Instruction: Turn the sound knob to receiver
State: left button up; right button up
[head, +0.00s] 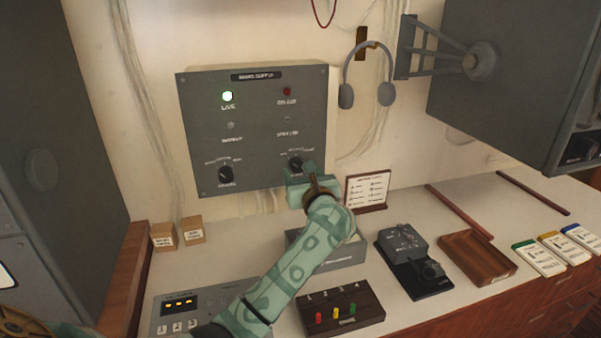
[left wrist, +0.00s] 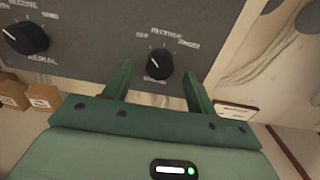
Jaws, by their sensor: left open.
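The sound knob (head: 295,163) is a small black round knob at the lower right of the grey wall panel (head: 255,135). It also shows in the left wrist view (left wrist: 159,64), where its white mark points up and left, toward the leftmost of the small labels above it. The middle label appears to read receiver; the lettering is blurred. My left gripper (head: 303,176) is open in front of the knob. In the left wrist view its fingertips (left wrist: 158,70) stand on either side of the knob's lower part, with gaps showing. My right gripper is not in view.
A similar aerial knob (head: 226,174) is to the left on the panel. Headphones (head: 366,75) hang to the right. Below are a small framed card (head: 368,190), a telegraph key (head: 412,262), a wooden tray (head: 477,258) and a box with coloured plugs (head: 340,308).

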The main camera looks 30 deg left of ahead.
pick_arm(q)
jog(key=shift+w+a, duration=0.35)
jog(key=shift+a, duration=0.1)
jog(key=shift+w+a, duration=0.25)
jog(key=shift+a, duration=0.05)
jog(key=c, duration=1)
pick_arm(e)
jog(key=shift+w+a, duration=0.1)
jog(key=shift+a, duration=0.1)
